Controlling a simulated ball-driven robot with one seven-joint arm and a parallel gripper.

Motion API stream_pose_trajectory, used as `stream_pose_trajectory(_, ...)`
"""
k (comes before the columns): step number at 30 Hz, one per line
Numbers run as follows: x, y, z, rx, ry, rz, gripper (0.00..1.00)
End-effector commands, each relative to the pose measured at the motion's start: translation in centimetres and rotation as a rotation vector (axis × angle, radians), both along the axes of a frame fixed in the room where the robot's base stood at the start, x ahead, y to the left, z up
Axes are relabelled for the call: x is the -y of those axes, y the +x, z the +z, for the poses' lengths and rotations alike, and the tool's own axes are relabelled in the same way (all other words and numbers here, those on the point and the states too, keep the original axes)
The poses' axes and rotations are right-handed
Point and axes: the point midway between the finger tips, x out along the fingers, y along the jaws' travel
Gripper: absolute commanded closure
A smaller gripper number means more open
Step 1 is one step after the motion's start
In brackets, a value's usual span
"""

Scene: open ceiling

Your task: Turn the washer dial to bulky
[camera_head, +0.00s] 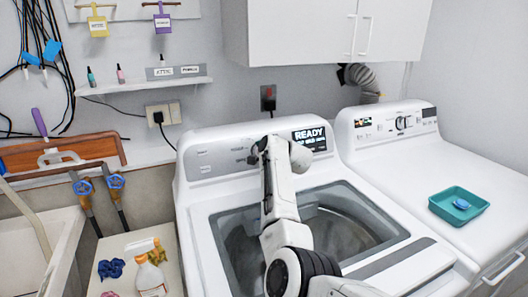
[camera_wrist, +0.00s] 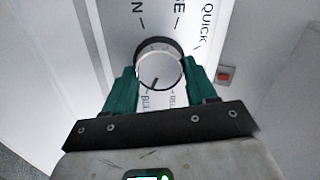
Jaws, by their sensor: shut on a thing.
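The washer (camera_head: 217,204) stands in the middle of the head view, with its display (camera_head: 309,139) reading READY. Its round white dial with a dark rim (camera_wrist: 158,62) shows in the wrist view. A dark pointer mark on the dial faces the bottom of the picture, close to a partly hidden label that seems to start with "BUL". Another partly hidden label lies to its right, and QUICK is printed at the upper right. My gripper (camera_wrist: 159,67) is shut on the dial, one green finger on each side. In the head view my arm hides the dial.
The washer's lid area shows a dark glass or tub opening below my arm. A dryer (camera_head: 440,160) with a teal tray (camera_head: 458,205) stands at right. A sink (camera_head: 40,245) and a spray bottle (camera_head: 150,278) are at left. White cabinets (camera_head: 300,30) hang above.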

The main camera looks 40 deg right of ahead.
Motion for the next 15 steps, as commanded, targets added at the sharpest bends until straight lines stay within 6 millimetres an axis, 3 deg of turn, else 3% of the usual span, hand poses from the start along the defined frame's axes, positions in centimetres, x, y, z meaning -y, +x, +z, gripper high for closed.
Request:
stream_pose_trajectory(9, 0.05, -0.02, -0.02, 0.002, 0.004, -0.002, 0.74)
stream_pose_trajectory(10, 0.05, -0.02, -0.02, 0.002, 0.004, -0.002, 0.41)
stream_pose_trajectory(15, 0.04, -0.02, -0.02, 0.001, 0.004, -0.001, 0.25)
